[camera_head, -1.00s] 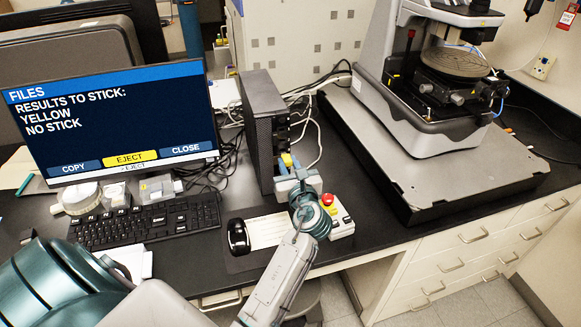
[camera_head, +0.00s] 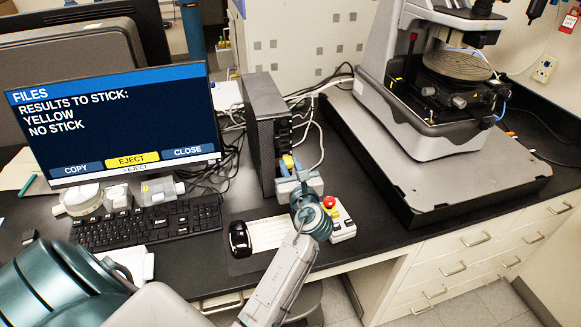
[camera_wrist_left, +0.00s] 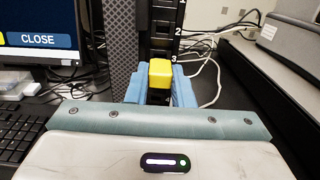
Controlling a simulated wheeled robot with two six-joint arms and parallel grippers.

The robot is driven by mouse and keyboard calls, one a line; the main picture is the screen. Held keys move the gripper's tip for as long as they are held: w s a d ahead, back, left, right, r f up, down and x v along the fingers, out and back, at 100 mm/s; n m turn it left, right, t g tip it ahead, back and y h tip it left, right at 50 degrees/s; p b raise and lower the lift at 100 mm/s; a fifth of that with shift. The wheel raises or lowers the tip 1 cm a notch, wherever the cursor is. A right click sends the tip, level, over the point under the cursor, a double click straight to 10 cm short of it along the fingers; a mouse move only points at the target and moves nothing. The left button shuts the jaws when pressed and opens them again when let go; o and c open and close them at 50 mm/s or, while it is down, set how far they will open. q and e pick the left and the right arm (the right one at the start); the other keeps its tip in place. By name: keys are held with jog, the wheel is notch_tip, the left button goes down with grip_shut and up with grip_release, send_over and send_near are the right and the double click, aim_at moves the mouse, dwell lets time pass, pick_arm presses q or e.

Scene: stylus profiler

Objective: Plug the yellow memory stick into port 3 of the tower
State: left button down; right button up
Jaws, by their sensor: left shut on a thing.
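The yellow memory stick (camera_head: 288,162) is between the blue fingers of my left gripper (camera_head: 287,165), at the front of the dark tower (camera_head: 262,130). In the left wrist view, the shut left gripper (camera_wrist_left: 160,84) holds the yellow stick (camera_wrist_left: 160,72) just below the tower's port 2 (camera_wrist_left: 163,32). The label 3 shows beside the top of the stick. The stick and fingers hide port 3 itself, so I cannot tell whether the stick's tip is in it or just in front of it. My right gripper is not in view.
The monitor (camera_head: 115,120) reads "YELLOW, NO STICK". A keyboard (camera_head: 150,222) and mouse (camera_head: 239,238) lie left of my left arm. A box with a red button (camera_head: 329,202) is close on its right. Cables run behind the gripper; the profiler (camera_head: 430,110) stands at right.

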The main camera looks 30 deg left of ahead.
pick_arm(q)
jog(key=shift+w+a, duration=0.15)
jog(key=shift+a, duration=0.05)
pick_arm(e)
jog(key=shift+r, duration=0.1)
pick_arm(q)
jog(key=shift+w+a+p, duration=0.35)
jog(key=shift+w+a, duration=0.1)
jog(key=shift+a, duration=0.1)
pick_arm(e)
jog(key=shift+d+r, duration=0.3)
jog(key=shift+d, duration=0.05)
pick_arm(q)
jog(key=c, duration=1.3)
grip_release()
jog(key=shift+w+a+f, duration=0.1)
jog(key=shift+o, duration=0.6)
jog(key=shift+c, duration=0.4)
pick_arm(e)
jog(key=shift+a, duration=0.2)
